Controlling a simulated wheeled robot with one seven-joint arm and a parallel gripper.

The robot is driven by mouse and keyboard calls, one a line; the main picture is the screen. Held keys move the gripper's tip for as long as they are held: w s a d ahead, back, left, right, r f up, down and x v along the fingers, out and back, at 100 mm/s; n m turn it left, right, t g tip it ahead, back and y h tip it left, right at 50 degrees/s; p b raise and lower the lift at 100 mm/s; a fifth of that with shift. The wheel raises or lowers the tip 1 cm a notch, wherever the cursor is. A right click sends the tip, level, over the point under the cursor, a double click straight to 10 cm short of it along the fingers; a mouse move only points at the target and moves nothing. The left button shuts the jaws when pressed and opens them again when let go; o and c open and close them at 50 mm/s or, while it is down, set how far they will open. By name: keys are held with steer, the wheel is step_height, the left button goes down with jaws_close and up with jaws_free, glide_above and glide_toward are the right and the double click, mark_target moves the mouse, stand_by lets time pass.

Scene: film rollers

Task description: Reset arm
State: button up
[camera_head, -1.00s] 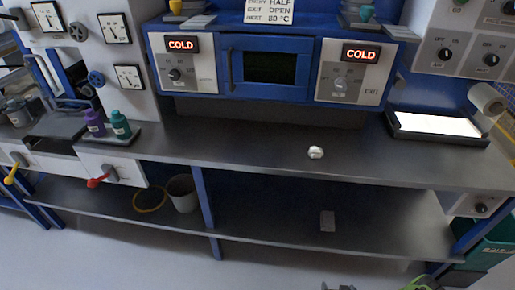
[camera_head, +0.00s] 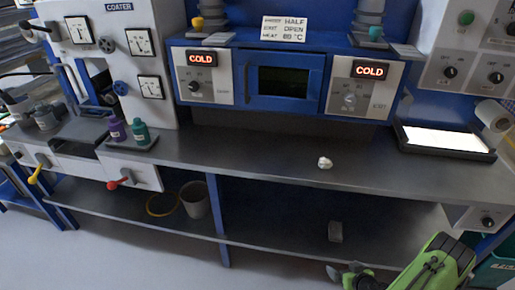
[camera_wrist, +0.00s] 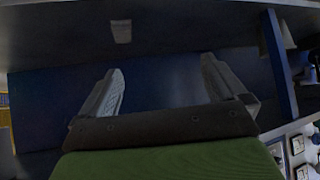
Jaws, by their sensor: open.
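My arm shows green at the bottom right of the head view, with my gripper (camera_head: 340,274) partly cut off at the bottom edge. In the wrist view my gripper (camera_wrist: 163,92) has its two grey fingers wide apart with nothing between them. It is in front of the bench, apart from the shelf and the bench top. The wrist view appears turned over, with the bench's blue panel and leg behind the fingers.
A small white object (camera_head: 325,162) lies on the grey bench top (camera_head: 260,160). A grey block (camera_head: 335,231) and a bin (camera_head: 195,199) are on the lower shelf. A lit tray (camera_head: 445,139) is at the right; purple (camera_head: 116,129) and teal (camera_head: 140,133) bottles stand left. Floor in front is clear.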

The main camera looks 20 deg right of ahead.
steer(key=w+a+r+n+y+p, duration=0.15)
steer(key=w+r, duration=0.25)
steer(key=r, duration=0.4)
steer(key=w+a+r+n+y+p, duration=0.1)
steer(key=w+a+r+n+y, duration=0.2)
steer(key=r, duration=0.4)
steer(key=w+a+r+g+p, duration=0.25)
steer(key=a+r, duration=0.75)
steer(key=r, duration=0.6)
steer(key=s+a+r+g+h+p, duration=0.1)
steer(key=s+a+r, duration=0.2)
steer(key=a+r, duration=0.25)
steer(key=s+a+r+g+h, duration=0.1)
steer(key=s+a+r, duration=0.25)
steer(key=r, duration=0.35)
steer(key=s+a+r+m+p, duration=0.1)
steer(key=s+a+r, duration=0.1)
steer(key=s+r, duration=0.2)
steer(key=s+a+r+m+p, duration=0.1)
steer(key=s+a+r, duration=0.2)
steer(key=s, duration=0.6)
steer(key=shift+a+r+t+h+p, duration=0.25)
steer(key=shift+r+t+h+p, duration=0.1)
steer(key=shift+r+h, duration=0.15)
